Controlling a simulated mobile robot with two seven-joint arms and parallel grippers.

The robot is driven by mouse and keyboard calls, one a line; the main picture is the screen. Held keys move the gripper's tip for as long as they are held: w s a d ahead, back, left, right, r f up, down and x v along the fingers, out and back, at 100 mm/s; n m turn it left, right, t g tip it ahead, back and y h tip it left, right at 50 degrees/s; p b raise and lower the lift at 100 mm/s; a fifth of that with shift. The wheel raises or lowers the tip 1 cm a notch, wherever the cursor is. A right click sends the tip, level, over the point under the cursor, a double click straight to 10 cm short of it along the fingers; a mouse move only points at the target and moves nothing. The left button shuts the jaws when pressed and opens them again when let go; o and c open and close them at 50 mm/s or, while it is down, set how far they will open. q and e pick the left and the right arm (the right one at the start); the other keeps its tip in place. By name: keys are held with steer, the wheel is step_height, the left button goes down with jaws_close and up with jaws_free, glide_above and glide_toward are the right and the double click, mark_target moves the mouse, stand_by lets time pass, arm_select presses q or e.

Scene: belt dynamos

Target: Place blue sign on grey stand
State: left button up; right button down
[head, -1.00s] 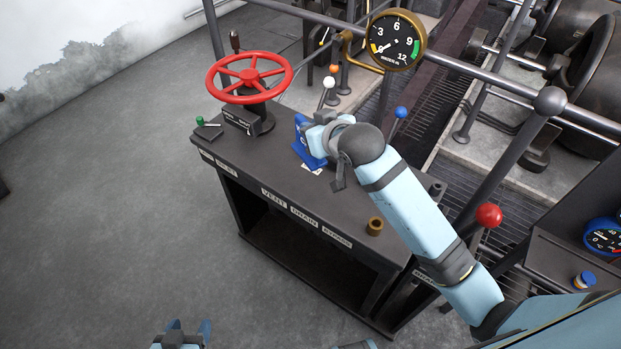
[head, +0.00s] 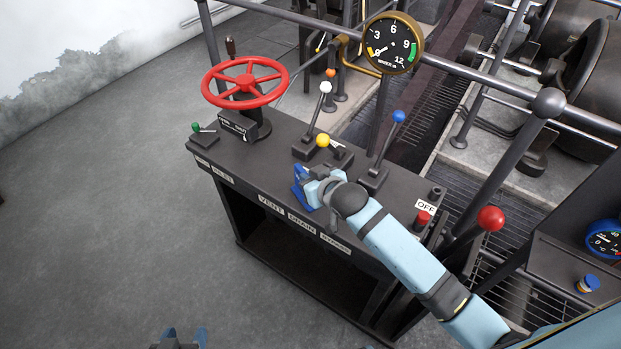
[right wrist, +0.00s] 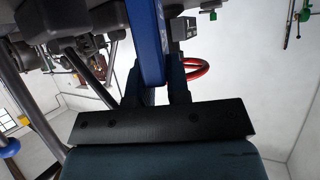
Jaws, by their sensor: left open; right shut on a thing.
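The blue sign (head: 298,186) is in my right gripper (head: 308,188), above the front part of the dark console top in the head view. The right wrist view shows the sign as a blue panel edge (right wrist: 147,40) between the dark fingers. Much of the sign is hidden behind the gripper in the head view. My left gripper (head: 182,338) is open and empty at the bottom edge, low in front of the console. I cannot pick out the grey stand for certain; my right arm covers part of the console.
The console (head: 215,160) carries a red handwheel (head: 246,82), a white-knobbed lever (head: 325,88), a yellow-knobbed lever (head: 323,140), a blue-knobbed lever (head: 399,116) and a red button (head: 422,219). A gauge (head: 393,43) stands behind. The floor at left is clear.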

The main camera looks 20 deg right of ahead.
steer(key=shift+f, duration=0.1)
steer(key=c, duration=1.1)
jaws_free()
steer(key=shift+s+d+r, duration=0.1)
steer(key=shift+s+r, duration=0.1)
steer(key=shift+r, duration=0.05)
steer(key=v, duration=1.1)
steer(key=s+f+g, duration=0.1)
steer(key=s+f, duration=1.4)
arm_select(q)
step_height(320, 180, up, 13)
steer(key=p, duration=1.4)
steer(key=shift+s+a, duration=0.15)
steer(key=shift+a, duration=0.3)
arm_select(e)
step_height(320, 180, up, 12)
steer(key=shift+s+d+r, duration=0.2)
steer(key=shift+s+d, duration=0.1)
steer(key=shift+d, duration=0.05)
